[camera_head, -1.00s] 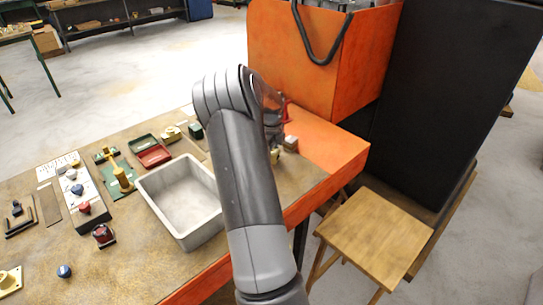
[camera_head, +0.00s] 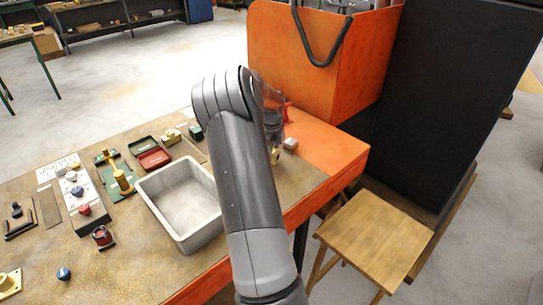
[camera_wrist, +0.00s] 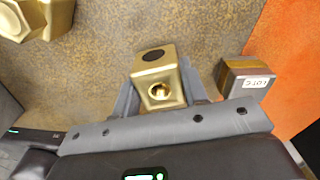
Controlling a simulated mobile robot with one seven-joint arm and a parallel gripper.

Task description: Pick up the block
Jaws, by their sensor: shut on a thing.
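A brass block (camera_wrist: 158,72) with a dark round hole on one face and a bored hole on another sits between the two grey fingers of my gripper (camera_wrist: 160,88) in the wrist view. The fingers are shut on it from its left and right sides. In the head view the brass block (camera_head: 275,156) shows small at the right end of the bench, just below my gripper, which is largely hidden behind my arm. I cannot tell whether the block touches the bench.
A small labelled grey-and-brown block (camera_wrist: 245,80) stands close to the right finger, beside the orange surface (camera_wrist: 290,75). Another brass part (camera_wrist: 38,15) lies at upper left. A grey tray (camera_head: 180,205) and a red tray (camera_head: 154,158) are left of my arm.

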